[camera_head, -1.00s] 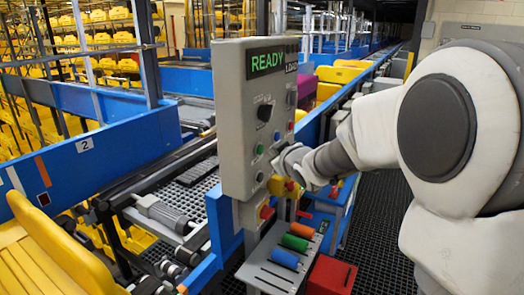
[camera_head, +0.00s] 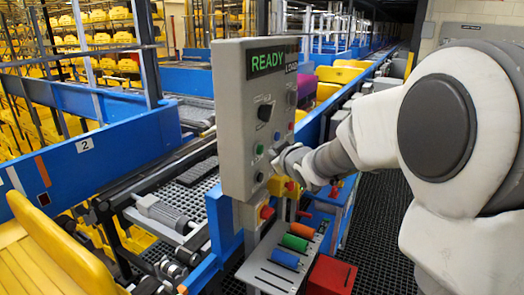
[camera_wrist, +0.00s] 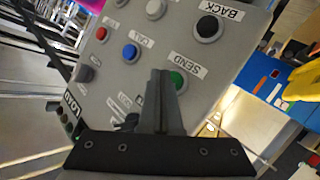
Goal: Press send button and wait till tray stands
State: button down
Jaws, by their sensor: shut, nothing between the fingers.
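The grey control panel (camera_head: 238,165) stands upright in the middle of the head view, and its display (camera_head: 268,60) reads READY in green. The green send button (camera_wrist: 178,80) shows in the wrist view under its SEND label (camera_wrist: 182,64), partly hidden behind my fingers. My gripper (camera_wrist: 160,75) is shut and empty, its fingertips at or just beside the green button; whether they touch it I cannot tell. In the head view my gripper (camera_head: 283,163) is at the panel's right lower side. A yellow tray (camera_head: 50,250) is at the lower left.
A black BACK button (camera_wrist: 207,26), a blue button (camera_wrist: 130,51) and a red button (camera_wrist: 101,33) sit near my fingers. A rack with coloured cylinders (camera_head: 285,258) and a red box (camera_head: 331,275) are below the panel. Blue conveyor rails (camera_head: 80,165) run at left.

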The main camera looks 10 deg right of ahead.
jog(key=shift+a, duration=0.1)
jog(key=shift+w+a+b, duration=0.25)
jog(key=shift+b, duration=0.1)
jog(key=shift+w+a+b, duration=0.3)
jog(key=shift+a+b, duration=0.15)
jog(key=shift+b, duration=0.05)
dwell(0.8)
dwell(0.3)
jog(key=shift+s+d+p, duration=0.55)
jog(key=shift+d+p, duration=0.05)
jog(key=shift+d, duration=0.15)
